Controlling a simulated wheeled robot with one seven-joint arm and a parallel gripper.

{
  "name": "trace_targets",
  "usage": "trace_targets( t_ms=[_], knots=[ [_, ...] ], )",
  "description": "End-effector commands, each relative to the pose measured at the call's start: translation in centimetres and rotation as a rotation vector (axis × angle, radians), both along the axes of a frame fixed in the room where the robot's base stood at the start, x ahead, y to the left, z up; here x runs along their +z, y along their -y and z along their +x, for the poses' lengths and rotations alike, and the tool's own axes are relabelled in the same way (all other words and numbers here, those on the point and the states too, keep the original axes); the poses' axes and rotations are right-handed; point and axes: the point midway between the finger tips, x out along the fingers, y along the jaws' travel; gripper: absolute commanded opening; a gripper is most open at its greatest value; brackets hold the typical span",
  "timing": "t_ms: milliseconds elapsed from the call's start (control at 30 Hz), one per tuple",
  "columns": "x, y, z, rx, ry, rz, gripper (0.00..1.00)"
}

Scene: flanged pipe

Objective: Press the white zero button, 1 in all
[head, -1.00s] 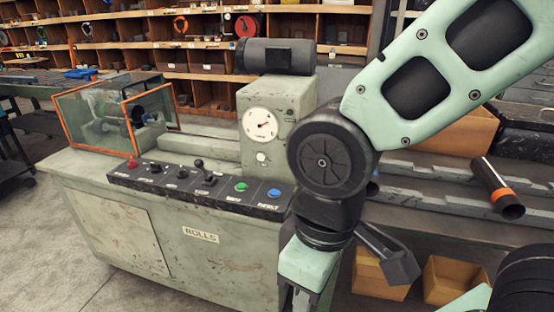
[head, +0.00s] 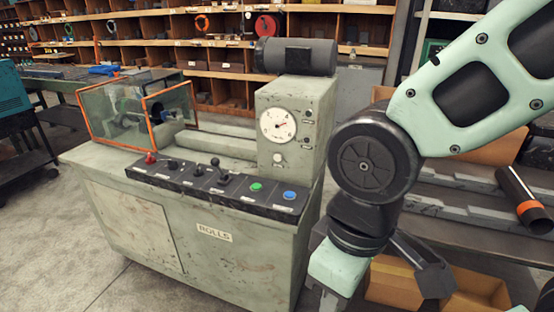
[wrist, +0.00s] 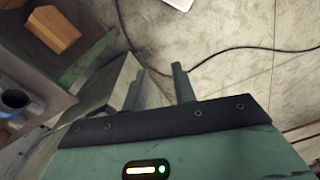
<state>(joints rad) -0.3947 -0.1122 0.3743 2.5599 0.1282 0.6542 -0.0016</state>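The white zero button (head: 278,159) is a small round knob on the front of the grey-green gauge housing (head: 262,115). It sits just below the white dial (head: 278,125). My arm hangs to the right of the housing, bent downward. My gripper is low at the machine's right side, mostly out of the head view. In the wrist view my gripper (wrist: 159,72) points down at the floor, its two fingers apart with nothing between them. The button is clear of the gripper and does not show in the wrist view.
The control panel (head: 215,188) carries levers, a red knob, a green button (head: 256,187) and a blue button (head: 290,195). A glass guard (head: 115,113) stands at left. Floor at left is clear.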

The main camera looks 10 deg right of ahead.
Motion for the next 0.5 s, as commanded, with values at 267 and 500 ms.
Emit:
trace_targets(
  t_ms=[267,500],
  knots=[
    [0.0,0.0,0.0,0.0,0.0,0.0,0.0],
    [0.0,0.0,0.0,0.0,0.0,0.0,0.0]
  ],
)
